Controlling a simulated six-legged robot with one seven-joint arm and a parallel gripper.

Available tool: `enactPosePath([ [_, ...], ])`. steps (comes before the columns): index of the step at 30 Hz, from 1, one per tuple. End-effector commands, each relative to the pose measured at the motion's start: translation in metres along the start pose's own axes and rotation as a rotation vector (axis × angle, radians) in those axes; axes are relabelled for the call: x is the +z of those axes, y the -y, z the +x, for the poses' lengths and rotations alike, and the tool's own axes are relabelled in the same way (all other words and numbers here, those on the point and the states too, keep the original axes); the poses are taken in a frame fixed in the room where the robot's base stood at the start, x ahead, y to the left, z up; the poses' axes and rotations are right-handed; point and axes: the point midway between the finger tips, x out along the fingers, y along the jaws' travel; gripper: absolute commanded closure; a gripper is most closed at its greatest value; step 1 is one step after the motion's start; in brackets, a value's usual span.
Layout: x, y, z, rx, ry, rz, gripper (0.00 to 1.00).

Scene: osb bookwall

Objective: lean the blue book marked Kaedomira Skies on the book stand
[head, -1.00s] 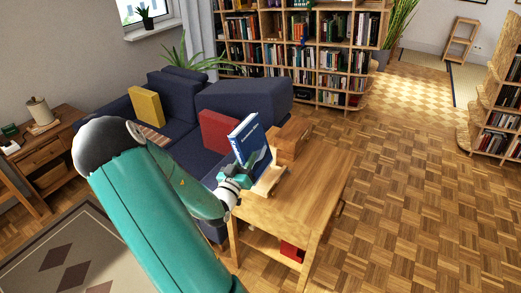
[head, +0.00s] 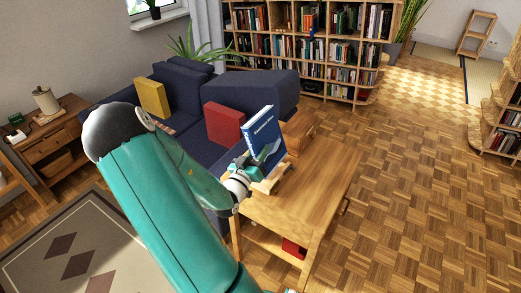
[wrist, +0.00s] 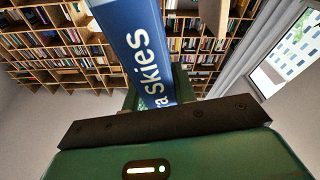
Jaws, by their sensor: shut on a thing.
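The blue book (head: 262,136) with white title lettering stands nearly upright, slightly tilted, over the small light-wood book stand (head: 270,185) on the wooden table. My gripper (head: 248,163) is shut on the book's lower part, from the left in the head view. In the wrist view the blue spine (wrist: 146,50) with "skies" in white rises from between my fingers. The book's lower edge is close to the stand; I cannot tell if it touches. My gripper and the book hide part of the stand.
A wooden box (head: 298,132) stands behind the book on the table (head: 305,190). A red object (head: 293,248) lies on the lower shelf. The dark blue sofa (head: 250,88) with a red cushion (head: 224,122) is close behind. The table's right part is clear.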

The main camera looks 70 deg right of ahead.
Motion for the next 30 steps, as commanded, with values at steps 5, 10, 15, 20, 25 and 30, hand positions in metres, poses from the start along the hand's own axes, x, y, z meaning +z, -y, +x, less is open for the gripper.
enactPosePath([
  [5, 0.006, 0.011, -0.001, 0.001, -0.003, 0.0, 1.0],
  [10, 0.014, 0.021, -0.001, 0.001, -0.003, 0.0, 1.0],
  [15, 0.021, 0.032, -0.002, 0.001, -0.004, 0.0, 1.0],
  [20, 0.027, 0.042, -0.003, 0.001, -0.003, 0.0, 1.0],
  [25, 0.032, 0.049, -0.004, 0.001, -0.003, 0.0, 1.0],
  [30, 0.034, 0.051, -0.004, 0.002, -0.003, 0.001, 1.0],
])
